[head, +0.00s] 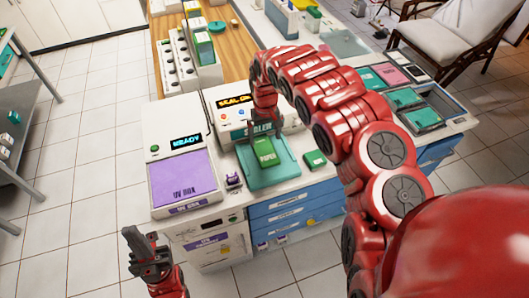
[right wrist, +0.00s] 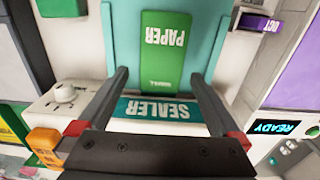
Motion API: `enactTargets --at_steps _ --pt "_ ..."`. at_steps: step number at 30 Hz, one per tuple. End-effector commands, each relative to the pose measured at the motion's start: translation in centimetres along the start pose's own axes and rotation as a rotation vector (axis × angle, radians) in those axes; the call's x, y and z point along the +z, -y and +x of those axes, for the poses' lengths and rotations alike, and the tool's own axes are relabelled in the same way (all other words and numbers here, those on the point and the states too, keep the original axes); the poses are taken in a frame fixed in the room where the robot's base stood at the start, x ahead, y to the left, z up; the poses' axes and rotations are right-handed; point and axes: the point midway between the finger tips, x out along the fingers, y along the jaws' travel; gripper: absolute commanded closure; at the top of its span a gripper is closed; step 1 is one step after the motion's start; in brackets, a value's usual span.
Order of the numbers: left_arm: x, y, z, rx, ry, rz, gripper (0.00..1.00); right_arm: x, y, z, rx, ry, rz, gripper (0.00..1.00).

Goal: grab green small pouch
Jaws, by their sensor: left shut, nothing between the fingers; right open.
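A green pouch marked PAPER (head: 266,152) lies on the teal plate (head: 270,178) in front of the sealer (head: 250,107). In the right wrist view the pouch (right wrist: 160,65) appears between and beyond the two fingers, with its lettering upside down. My right gripper (right wrist: 157,75) is open and empty, pointing down over the sealer side of the plate. In the head view my right gripper (head: 265,112) is just behind the pouch, and I cannot tell its exact height. My left gripper (head: 138,243) is shut and empty, low at the front left, away from the counter.
A dark green box (head: 316,159) lies right of the plate. A small purple item (head: 233,180) sits left of it. The purple-topped UV machine (head: 184,178) reads READY. Trays with green and pink packets (head: 415,108) lie at right.

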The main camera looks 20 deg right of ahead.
Motion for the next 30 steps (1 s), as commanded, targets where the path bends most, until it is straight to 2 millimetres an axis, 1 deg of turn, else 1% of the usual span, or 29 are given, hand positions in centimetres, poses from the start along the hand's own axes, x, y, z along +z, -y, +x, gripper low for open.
enactTargets --at_steps 4,9,12,15,19,25,26,30 --pt "-0.2 0.1 1.1 0.000 0.000 0.000 1.00 0.2 0.1 0.7 -0.002 0.003 0.001 0.00" --pt "-0.4 0.1 2.5 0.000 0.000 0.000 1.00 0.3 0.4 2.6 -0.004 0.003 0.001 0.00" --pt "-0.5 0.1 2.7 0.000 0.000 0.000 1.00 0.3 0.4 3.8 -0.004 0.003 0.000 0.00" --pt "-0.5 0.1 2.9 0.000 0.000 0.000 1.00 0.2 0.5 4.6 -0.004 0.001 -0.001 0.00" --pt "-0.5 0.1 2.9 0.000 0.000 0.000 1.00 0.2 0.3 5.0 -0.001 -0.001 0.000 0.00" --pt "-0.5 0.1 2.9 0.000 0.000 0.000 1.00 0.2 0.3 5.1 0.000 0.000 0.000 0.00" --pt "-0.5 0.1 2.9 0.000 0.000 0.000 1.00 0.2 0.3 5.0 0.000 -0.001 0.000 0.04" --pt "-0.5 0.1 2.9 0.000 0.000 0.000 1.00 0.2 0.3 5.0 -0.001 0.000 0.001 0.29"
